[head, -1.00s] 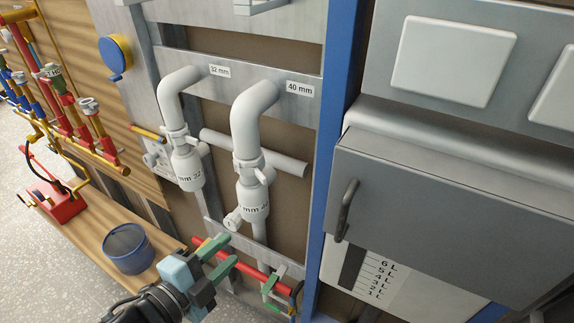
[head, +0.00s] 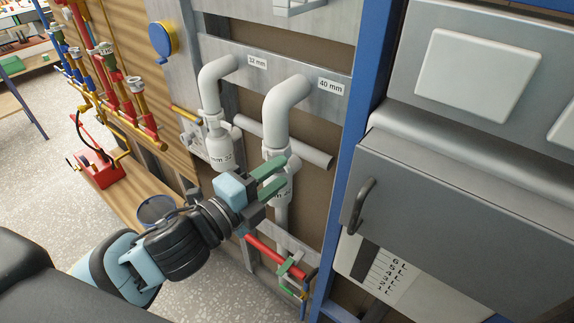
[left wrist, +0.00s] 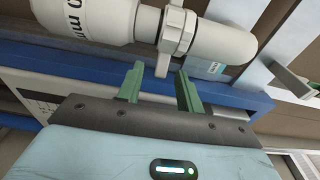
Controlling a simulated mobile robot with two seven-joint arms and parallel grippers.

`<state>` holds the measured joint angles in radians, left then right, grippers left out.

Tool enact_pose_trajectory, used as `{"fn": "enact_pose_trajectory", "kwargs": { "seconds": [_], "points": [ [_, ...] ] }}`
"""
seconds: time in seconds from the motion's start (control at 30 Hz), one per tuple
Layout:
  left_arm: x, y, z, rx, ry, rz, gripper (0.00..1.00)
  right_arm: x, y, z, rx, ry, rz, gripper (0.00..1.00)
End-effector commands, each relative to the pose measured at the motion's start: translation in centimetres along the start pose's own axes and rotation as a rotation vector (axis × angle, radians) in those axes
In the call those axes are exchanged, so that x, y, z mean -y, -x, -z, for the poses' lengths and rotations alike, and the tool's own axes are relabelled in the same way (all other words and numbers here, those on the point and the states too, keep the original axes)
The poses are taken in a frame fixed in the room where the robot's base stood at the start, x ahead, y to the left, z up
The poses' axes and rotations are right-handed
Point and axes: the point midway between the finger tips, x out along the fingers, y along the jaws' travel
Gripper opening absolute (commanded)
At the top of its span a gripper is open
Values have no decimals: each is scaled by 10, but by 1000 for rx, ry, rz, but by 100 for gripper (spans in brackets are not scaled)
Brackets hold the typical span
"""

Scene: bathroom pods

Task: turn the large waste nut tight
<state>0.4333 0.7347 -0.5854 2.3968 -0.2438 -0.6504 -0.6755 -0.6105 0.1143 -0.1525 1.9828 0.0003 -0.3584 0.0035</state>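The large waste nut (head: 277,153) is a white ring on the white 40 mm pipe, partly hidden behind my left gripper in the head view. In the left wrist view the nut (left wrist: 178,32) shows at the top, with a short tab (left wrist: 163,62) pointing toward my gripper. My left gripper (head: 284,170) is open in front of the 40 mm trap. In the left wrist view its green fingertips (left wrist: 160,70) stand apart on either side of the tab's end, with gaps visible. My right gripper is not in view.
The smaller 32 mm pipe and trap (head: 218,150) stand just left. A horizontal grey pipe (head: 300,148) runs behind. A red pipe with a green-handled valve (head: 288,262) lies below. A blue post (head: 360,150) and grey cabinet (head: 460,200) bound the right.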

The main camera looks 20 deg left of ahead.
Motion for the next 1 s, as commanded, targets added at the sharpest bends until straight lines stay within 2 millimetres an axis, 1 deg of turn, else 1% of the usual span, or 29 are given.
{"fn": "enact_pose_trajectory", "kwargs": {
  "seconds": [0.03,0.1,0.23,0.4,0.6,0.63,0.67,0.9,1.0],
  "points": [
    [6,-8,0,-1,-2,8,36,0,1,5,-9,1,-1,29],
    [5,-17,0,-1,-1,7,36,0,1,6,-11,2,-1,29],
    [4,-28,0,0,-2,6,36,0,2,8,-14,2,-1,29],
    [3,-34,0,-1,-2,3,36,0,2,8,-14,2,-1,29],
    [2,-34,0,-1,-1,3,36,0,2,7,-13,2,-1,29],
    [2,-34,0,-1,-1,3,35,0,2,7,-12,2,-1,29],
    [2,-34,0,-1,-1,3,31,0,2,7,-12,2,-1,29],
    [2,-33,0,-1,-1,3,0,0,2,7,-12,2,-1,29],
    [2,-33,0,-1,-1,3,0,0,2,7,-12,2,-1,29]
  ]
}}
